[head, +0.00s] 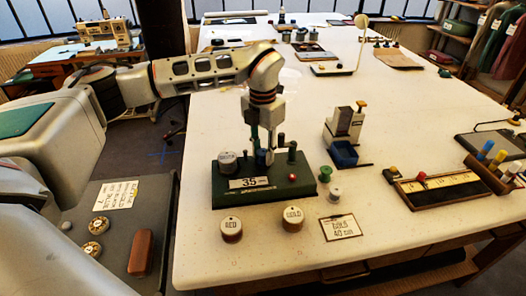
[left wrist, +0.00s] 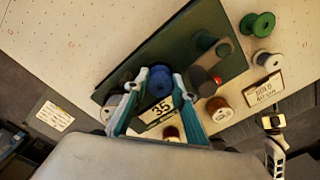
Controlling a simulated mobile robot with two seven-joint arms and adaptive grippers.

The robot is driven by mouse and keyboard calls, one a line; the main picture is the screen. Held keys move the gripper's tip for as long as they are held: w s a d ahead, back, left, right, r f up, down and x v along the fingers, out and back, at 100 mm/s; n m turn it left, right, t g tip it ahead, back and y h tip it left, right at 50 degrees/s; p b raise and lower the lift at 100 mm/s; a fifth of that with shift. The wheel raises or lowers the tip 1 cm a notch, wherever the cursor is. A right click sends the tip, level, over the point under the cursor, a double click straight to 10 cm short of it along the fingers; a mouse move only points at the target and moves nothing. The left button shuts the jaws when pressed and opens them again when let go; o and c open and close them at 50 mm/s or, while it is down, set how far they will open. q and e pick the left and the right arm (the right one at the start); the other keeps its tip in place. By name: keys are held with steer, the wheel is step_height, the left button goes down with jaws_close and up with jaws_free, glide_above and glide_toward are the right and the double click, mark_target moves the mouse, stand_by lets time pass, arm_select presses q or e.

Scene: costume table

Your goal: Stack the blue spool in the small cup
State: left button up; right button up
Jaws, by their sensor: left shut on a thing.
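My left gripper (head: 258,148) points down over the green stand (head: 225,196) with the "35" label. Its fingers are closed around the blue spool (left wrist: 160,78), which also shows between the fingers in the head view (head: 262,157). The spool is upright, low over the stand; I cannot tell whether it still touches it. No cup is clearly named; a small dark blue open holder (head: 343,154) stands at the front of a white dispenser to the right. My right gripper is not in the head view.
A grey-topped spool (head: 228,162) and dark green posts (head: 292,152) stand on the green stand. Jars marked RED (head: 231,229) and GOLD (head: 292,218), a pale spool (head: 335,194) and a card (head: 343,228) lie near it. A wooden tray (head: 440,188) is at the right.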

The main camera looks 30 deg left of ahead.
mark_target(263, 151)
arm_select(q)
steer(key=shift+f, duration=0.3)
steer(key=o, duration=0.8)
step_height(263, 151, up, 13)
steer(key=shift+f+b, duration=0.15)
steer(key=shift+b, duration=0.25)
